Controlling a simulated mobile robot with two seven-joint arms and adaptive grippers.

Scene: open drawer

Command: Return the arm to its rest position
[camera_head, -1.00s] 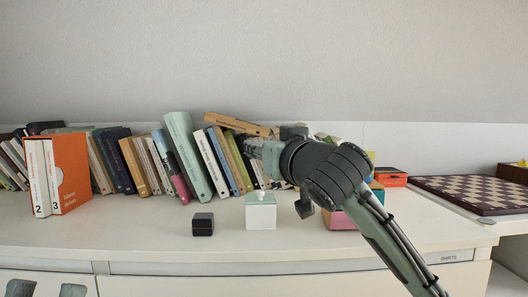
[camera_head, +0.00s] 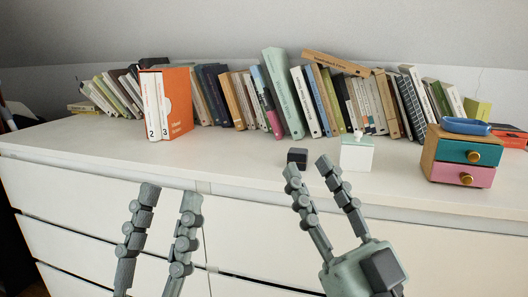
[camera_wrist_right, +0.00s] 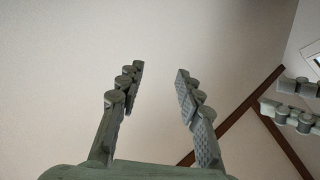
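My left gripper (camera_head: 171,191) is in front of the white dresser in the head view, its two fingers pointing up and apart, with nothing between them. My right gripper (camera_head: 309,167) is further right, also with its fingers apart and empty. Its fingertips appear just below a small black box and left of a white box, overlapping the dresser's top edge in the picture. In the right wrist view the right gripper (camera_wrist_right: 158,76) shows spread fingers against a plain wall. Part of the left gripper's fingers (camera_wrist_right: 298,102) shows at that view's right edge.
The white dresser (camera_head: 90,150) carries a row of books, an orange slipcase (camera_head: 180,100), the black box (camera_head: 297,157), the white box (camera_head: 357,155) with a green lid, and a small wooden drawer unit (camera_head: 462,158) with a blue object (camera_head: 466,126) on top. The dresser's left top is clear.

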